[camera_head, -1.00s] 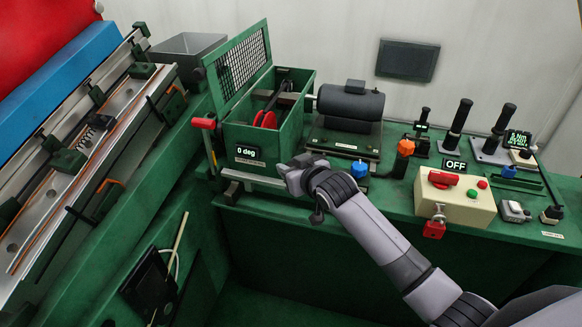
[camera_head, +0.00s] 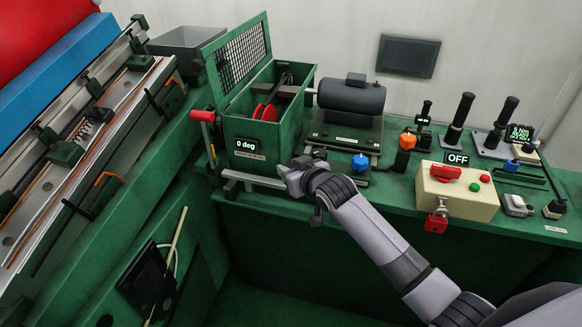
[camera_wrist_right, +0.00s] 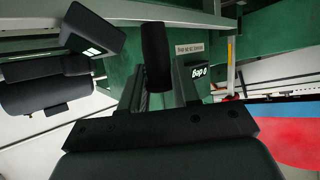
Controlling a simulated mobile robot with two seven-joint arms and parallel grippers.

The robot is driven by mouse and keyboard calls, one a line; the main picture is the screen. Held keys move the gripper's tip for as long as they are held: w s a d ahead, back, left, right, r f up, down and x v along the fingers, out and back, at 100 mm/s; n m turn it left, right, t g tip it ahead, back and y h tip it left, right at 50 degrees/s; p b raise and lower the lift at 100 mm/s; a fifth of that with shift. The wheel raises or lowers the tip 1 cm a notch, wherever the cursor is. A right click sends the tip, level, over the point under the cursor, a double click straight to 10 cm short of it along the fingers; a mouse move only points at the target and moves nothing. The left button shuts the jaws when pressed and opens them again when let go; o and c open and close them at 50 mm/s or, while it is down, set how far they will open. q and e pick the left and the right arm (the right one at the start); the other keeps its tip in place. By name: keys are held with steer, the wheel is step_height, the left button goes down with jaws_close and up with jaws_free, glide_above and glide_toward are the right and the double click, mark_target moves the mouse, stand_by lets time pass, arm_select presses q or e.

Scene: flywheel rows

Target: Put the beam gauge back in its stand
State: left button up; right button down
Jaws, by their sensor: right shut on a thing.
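My right gripper (camera_head: 300,172) is in front of the green box with the "0 deg" readout (camera_head: 247,145), left of the blue knob (camera_head: 360,163). In the right wrist view it is shut on a black rounded handle (camera_wrist_right: 157,55), which I take to be the beam gauge's. The arm and hand hide most of it in the head view. A dark box with a small pale label (camera_wrist_right: 95,35) shows near it; I cannot tell if it belongs to the gauge. I cannot tell which holder is its stand. My left gripper is not in view.
A black motor (camera_head: 350,97) stands behind the gripper. Right of it are an orange knob (camera_head: 407,142), a cream switch box reading "OFF" (camera_head: 455,192) and upright black-handled tools (camera_head: 460,115). A sloped rail (camera_head: 90,150) lies at left. A mesh guard (camera_head: 240,55) stands open.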

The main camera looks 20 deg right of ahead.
steer(key=shift+f+b, duration=0.65)
steer(key=shift+f, duration=0.45)
steer(key=c, duration=0.8)
jaws_free()
steer(key=shift+o, duration=0.2)
steer(key=shift+s+f, duration=0.1)
steer(key=shift+f, duration=0.05)
steer(key=v, duration=0.7)
steer(key=shift+p, duration=0.35)
steer(key=s+f+g, duration=0.1)
steer(key=s+f, duration=0.7)
steer(key=s, duration=0.5)
steer(key=s+f+g, duration=0.1)
steer(key=s+f, duration=0.7)
steer(key=s, duration=0.5)
steer(key=shift+s+d+f+g, duration=0.3)
steer(key=shift+d+f, duration=0.1)
